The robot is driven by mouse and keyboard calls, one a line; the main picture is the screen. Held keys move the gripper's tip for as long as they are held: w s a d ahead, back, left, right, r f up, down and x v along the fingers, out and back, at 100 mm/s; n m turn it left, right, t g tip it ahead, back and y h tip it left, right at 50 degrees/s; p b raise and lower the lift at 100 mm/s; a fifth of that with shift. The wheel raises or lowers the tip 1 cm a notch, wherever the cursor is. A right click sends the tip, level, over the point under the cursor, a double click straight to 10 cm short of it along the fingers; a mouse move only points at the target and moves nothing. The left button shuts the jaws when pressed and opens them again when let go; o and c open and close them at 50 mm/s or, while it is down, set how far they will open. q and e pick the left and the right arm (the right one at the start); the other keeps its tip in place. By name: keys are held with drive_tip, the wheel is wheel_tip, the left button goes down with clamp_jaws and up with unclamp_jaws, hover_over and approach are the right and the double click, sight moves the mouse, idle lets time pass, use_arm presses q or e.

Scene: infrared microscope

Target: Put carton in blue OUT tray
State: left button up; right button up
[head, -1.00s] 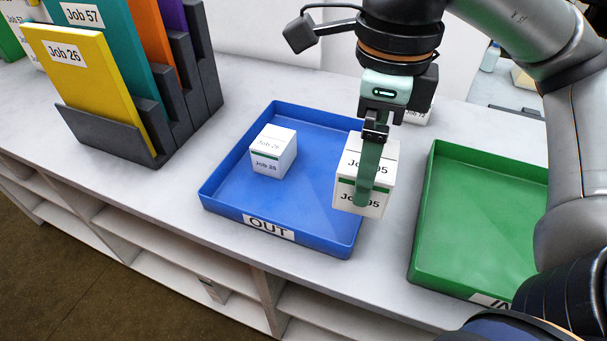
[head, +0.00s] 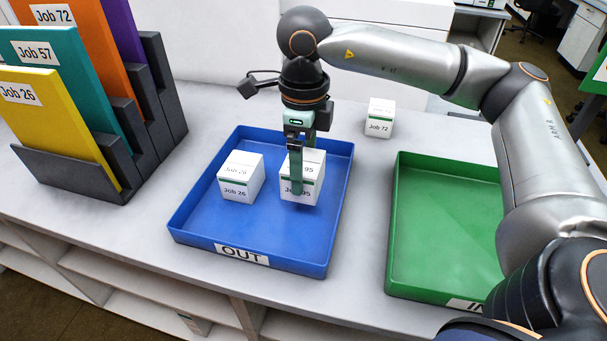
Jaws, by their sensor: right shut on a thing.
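A white carton with a green band and a label ending in 95 (head: 313,187) is held in my right gripper (head: 297,180). The carton is inside the outline of the blue OUT tray (head: 215,247), right of its middle. I cannot tell whether its base touches the tray floor. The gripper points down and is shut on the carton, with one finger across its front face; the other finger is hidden. A second white carton marked Job 26 (head: 240,178) sits in the tray just to the left, with a narrow gap between them. My left gripper is not in view.
A green tray (head: 440,230) stands empty to the right. A Job 72 carton (head: 380,118) sits on the counter behind. A dark rack (head: 65,175) with several coloured folders stands at the left. Bare counter lies between the trays.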

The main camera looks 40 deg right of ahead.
drive_tip(key=shift+w+d+f, duration=0.1)
drive_tip(key=shift+w+f, duration=0.1)
drive_tip(key=shift+f, duration=1.6)
drive_tip(key=shift+f, duration=0.1)
drive_tip(key=shift+f+b, duration=0.15)
drive_tip(key=shift+b, duration=0.2)
drive_tip(key=o, duration=1)
drive_tip(key=shift+r, duration=0.2)
wheel_tip(320, 180, up, 12)
drive_tip(key=shift+r+p, duration=0.1)
drive_tip(key=shift+p, duration=0.55)
drive_tip(key=shift+s, duration=0.15)
